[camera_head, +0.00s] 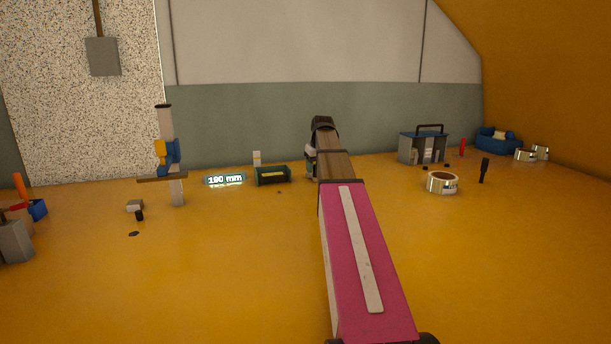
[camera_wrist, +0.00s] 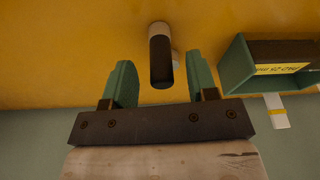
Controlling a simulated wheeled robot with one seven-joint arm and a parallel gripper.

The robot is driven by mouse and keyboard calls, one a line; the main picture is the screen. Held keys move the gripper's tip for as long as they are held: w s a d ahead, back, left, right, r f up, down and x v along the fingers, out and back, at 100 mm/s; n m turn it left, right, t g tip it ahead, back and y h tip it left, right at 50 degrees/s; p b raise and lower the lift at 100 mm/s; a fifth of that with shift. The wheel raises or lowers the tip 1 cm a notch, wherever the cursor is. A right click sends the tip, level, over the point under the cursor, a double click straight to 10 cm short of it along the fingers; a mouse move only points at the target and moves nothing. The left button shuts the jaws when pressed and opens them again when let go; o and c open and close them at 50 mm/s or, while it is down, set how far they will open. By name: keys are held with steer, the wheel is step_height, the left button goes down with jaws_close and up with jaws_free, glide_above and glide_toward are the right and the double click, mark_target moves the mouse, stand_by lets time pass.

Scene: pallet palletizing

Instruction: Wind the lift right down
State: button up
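My gripper (camera_wrist: 160,75) is open in the wrist view, its two green fingers spread apart. A dark cylindrical handle (camera_wrist: 161,62) with a pale far end shows between the fingertips, with a gap on both sides. Whether it lies between them or just beyond is unclear. In the head view my arm covers most of the gripper and hides the handle. A post (camera_head: 178,190) with a blue and yellow part (camera_head: 170,152) and a crossbar stands at the left; it may belong to the lift. A lit display (camera_head: 225,180) beside it appears to read 190 mm.
A dark green bin (camera_head: 272,175) stands just left of my gripper; in the wrist view it (camera_wrist: 236,68) is at the right. A grey toolbox (camera_head: 410,150), a metal ring (camera_head: 440,183) and a blue bin (camera_head: 497,141) stand right. The front of the orange surface is mostly clear.

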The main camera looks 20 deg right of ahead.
steer(key=shift+r, duration=2.95)
